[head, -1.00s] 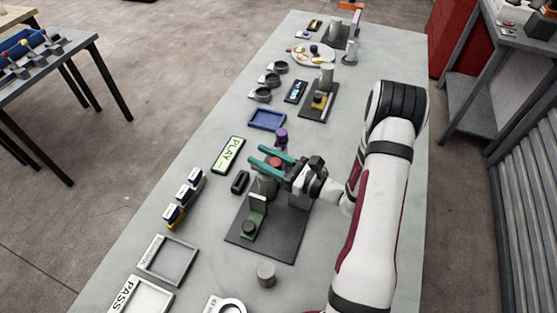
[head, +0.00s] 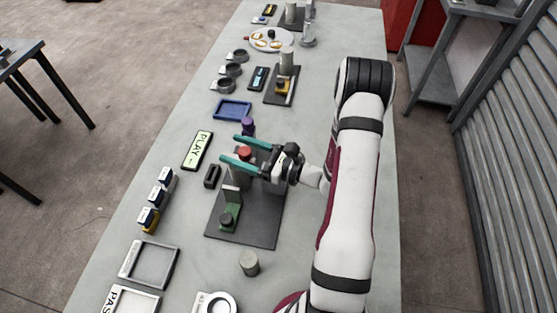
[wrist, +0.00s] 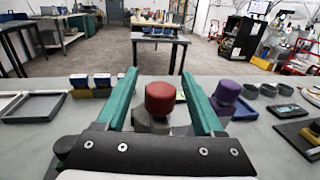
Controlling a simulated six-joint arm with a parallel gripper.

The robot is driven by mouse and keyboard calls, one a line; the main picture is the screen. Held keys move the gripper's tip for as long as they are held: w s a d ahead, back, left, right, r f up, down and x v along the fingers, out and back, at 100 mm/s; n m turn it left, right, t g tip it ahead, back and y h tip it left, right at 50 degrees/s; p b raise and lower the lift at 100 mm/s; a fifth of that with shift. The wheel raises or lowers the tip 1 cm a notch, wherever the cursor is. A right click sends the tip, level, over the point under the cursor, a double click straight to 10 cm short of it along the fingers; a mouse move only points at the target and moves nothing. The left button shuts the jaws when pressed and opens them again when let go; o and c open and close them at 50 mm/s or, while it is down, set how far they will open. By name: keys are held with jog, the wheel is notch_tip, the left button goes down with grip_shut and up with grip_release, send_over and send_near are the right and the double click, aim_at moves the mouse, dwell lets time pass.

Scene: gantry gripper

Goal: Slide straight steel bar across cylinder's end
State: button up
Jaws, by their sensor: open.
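A red-capped knob (head: 244,153) stands above a dark fixture plate (head: 250,232). It is also in the wrist view (wrist: 160,98), on a grey base. My gripper (head: 231,148) is open, with teal fingers either side of the red cap; in the wrist view (wrist: 158,74) gaps show between cap and fingers. A loose grey cylinder (head: 249,262) stands upright in front of the plate. A green bracket (head: 231,210) stands on the plate. I cannot surely pick out the straight steel bar; a thin pale strip (head: 291,92) lies on a farther dark plate.
A purple knob (head: 248,126) stands close beyond the fingers. A small black block (head: 212,176) and a PLAY sign (head: 198,150) lie left of the gripper. Empty grey trays (head: 150,264) are at the near left. The tabletop between the trays and the plate is clear.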

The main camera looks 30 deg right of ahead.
jog(key=v, duration=1.4)
jog(key=s+a+r+n+g+y, duration=0.1)
jog(key=s+a+r+n+g, duration=0.25)
jog(key=a+n+g, duration=0.45)
jog(key=s+a+r+n+g+y, duration=0.15)
jog(key=a+r+n+g, duration=0.25)
jog(key=a+n+g, duration=0.45)
jog(key=s+a+r+n+t+h, duration=0.1)
jog(key=s+a+r+n+h, duration=0.1)
jog(key=s+n+h, duration=0.5)
jog(key=s+h, duration=0.3)
jog(key=shift+h, duration=0.35)
